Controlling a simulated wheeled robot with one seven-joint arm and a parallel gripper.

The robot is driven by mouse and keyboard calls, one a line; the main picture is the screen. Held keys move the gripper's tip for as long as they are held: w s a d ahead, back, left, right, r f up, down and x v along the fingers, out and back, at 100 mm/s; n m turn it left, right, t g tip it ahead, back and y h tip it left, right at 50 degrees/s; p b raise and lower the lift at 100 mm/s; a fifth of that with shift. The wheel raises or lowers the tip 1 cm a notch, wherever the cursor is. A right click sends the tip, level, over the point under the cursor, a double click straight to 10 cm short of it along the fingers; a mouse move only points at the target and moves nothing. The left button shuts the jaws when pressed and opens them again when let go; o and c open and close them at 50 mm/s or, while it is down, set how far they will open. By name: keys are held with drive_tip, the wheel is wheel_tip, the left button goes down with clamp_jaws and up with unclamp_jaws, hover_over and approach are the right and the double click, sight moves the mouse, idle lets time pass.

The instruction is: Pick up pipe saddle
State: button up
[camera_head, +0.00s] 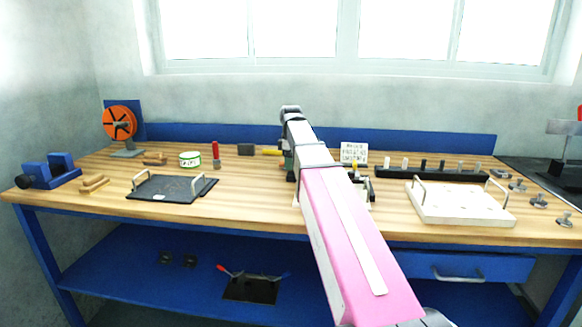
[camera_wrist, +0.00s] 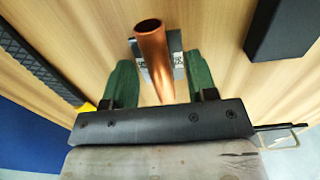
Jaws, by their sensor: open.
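In the wrist view, a copper tube (camera_wrist: 150,45) with an open round end stands against a small grey plate (camera_wrist: 176,66) on the wooden tabletop; I take this to be the pipe saddle. My gripper (camera_wrist: 160,66) is open, with one green finger on the left and one on the right of the copper piece. Small gaps seem to show beside it, but I cannot tell whether a finger touches the plate. In the head view, my arm covers the copper piece and most of my gripper.
The wooden workbench (camera_head: 250,185) holds a dark tray (camera_head: 165,190) left and a white tray (camera_head: 460,205) right, both with handles. A black rack (camera_head: 400,174) of small parts stands right of my arm. In the wrist view, a black block (camera_wrist: 285,28) lies upper right and a ridged dark strip (camera_wrist: 40,65) left.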

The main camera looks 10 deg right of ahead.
drive_tip(key=shift+f, duration=0.25)
idle(0.4)
drive_tip(key=c, duration=0.6)
